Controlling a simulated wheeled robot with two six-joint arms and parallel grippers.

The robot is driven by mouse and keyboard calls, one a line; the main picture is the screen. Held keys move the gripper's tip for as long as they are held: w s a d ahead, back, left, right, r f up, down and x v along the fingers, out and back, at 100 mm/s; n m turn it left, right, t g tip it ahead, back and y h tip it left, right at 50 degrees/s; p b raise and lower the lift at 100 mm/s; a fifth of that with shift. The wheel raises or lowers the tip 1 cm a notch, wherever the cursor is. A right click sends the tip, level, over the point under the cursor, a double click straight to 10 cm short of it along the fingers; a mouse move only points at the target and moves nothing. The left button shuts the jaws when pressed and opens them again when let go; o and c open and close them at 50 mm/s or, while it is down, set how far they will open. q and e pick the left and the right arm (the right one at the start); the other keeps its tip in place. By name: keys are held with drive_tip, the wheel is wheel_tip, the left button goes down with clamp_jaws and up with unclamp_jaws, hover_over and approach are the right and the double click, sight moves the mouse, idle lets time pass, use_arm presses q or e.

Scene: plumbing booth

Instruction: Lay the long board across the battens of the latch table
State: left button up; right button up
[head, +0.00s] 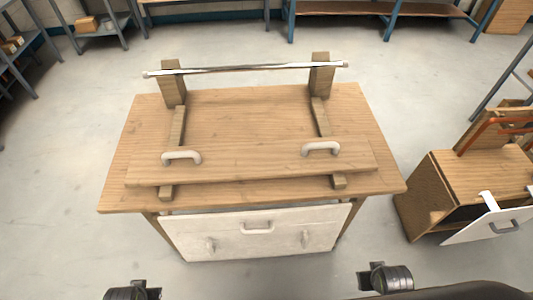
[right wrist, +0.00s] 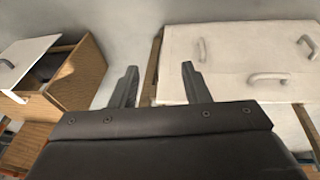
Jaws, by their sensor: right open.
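The long board (head: 240,165) is a pale wooden plank with two light handles (head: 181,157) (head: 321,148). In the head view it lies near the front of the latch table (head: 120,192), crossing over the left batten (head: 177,128) and the right batten (head: 321,118). The batten ends stick out in front of it. A metal bar (head: 245,68) spans two wooden posts behind. My right gripper (right wrist: 160,78) is open and empty in the right wrist view, apart from the board. My left gripper's fingers do not show; only dark arm parts show at the head view's bottom edge.
A white panel (head: 257,240) with several handles hangs below the table's front edge; it also shows in the right wrist view (right wrist: 235,55). A wooden cabinet (head: 440,205) with a white door stands at the right. Shelves line the back. Floor left of the table is clear.

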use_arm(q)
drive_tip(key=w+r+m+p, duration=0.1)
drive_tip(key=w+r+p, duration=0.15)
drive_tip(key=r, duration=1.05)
use_arm(e)
drive_tip(key=w+a+r+n, duration=0.1)
drive_tip(key=w+r, duration=0.2)
drive_tip(key=r, duration=1)
use_arm(q)
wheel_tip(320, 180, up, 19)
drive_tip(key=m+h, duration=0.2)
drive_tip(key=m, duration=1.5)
hover_over(172, 153)
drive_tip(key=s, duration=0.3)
use_arm(e)
wheel_tip(172, 153, up, 19)
drive_tip(key=n+y, duration=0.2)
drive_tip(key=n, duration=1.5)
hover_over(329, 143)
drive_tip(key=s, duration=0.3)
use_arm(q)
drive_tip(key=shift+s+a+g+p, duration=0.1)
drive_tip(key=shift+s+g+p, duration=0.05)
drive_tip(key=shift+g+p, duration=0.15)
use_arm(e)
drive_tip(key=shift+s+r+g, duration=0.1)
drive_tip(key=shift+s+g, duration=0.05)
drive_tip(key=shift+g, duration=0.15)
